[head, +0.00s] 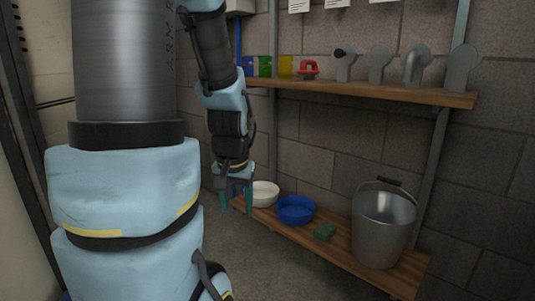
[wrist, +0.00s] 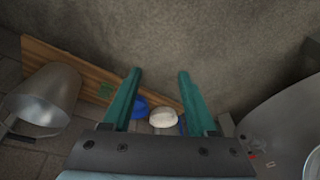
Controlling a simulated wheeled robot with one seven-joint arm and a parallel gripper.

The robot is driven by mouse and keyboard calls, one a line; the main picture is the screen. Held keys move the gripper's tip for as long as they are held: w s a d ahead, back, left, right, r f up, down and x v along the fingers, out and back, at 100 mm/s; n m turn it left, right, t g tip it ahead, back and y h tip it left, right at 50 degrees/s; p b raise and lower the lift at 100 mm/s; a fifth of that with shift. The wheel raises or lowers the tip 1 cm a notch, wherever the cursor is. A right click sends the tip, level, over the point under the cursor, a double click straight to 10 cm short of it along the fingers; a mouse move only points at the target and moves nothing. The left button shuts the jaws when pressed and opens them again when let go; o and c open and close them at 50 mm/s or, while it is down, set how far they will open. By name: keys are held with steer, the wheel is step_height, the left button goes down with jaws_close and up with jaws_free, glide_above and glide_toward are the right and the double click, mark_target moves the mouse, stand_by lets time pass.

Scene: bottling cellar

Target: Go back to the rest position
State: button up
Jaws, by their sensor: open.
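My gripper (head: 236,199) hangs from my arm near the left end of the lower shelf in the head view. It points downward. In the wrist view, its two green fingers (wrist: 156,75) stand apart with nothing between their tips but the grey floor. The gripper is open and empty. The large blue and grey arm links at the left of the head view are mine and hide part of the scene.
The low wooden shelf (head: 285,231) bears a white bowl (head: 265,193), a blue bowl (head: 295,210), a green sponge (head: 325,232) and a metal bucket (head: 382,226). An upper shelf (head: 370,91) holds a red-handled item (head: 308,68) and several grey fittings. Floor in front is clear.

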steer(key=s+f+n+g, duration=0.1)
steer(key=s+n, duration=0.1)
steer(key=s, duration=0.3)
step_height(320, 180, up, 28)
steer(key=p, duration=2.8)
steer(key=shift+w+d+f+m, duration=0.15)
steer(key=shift+w+d+m, duration=0.1)
steer(key=shift+m, duration=0.05)
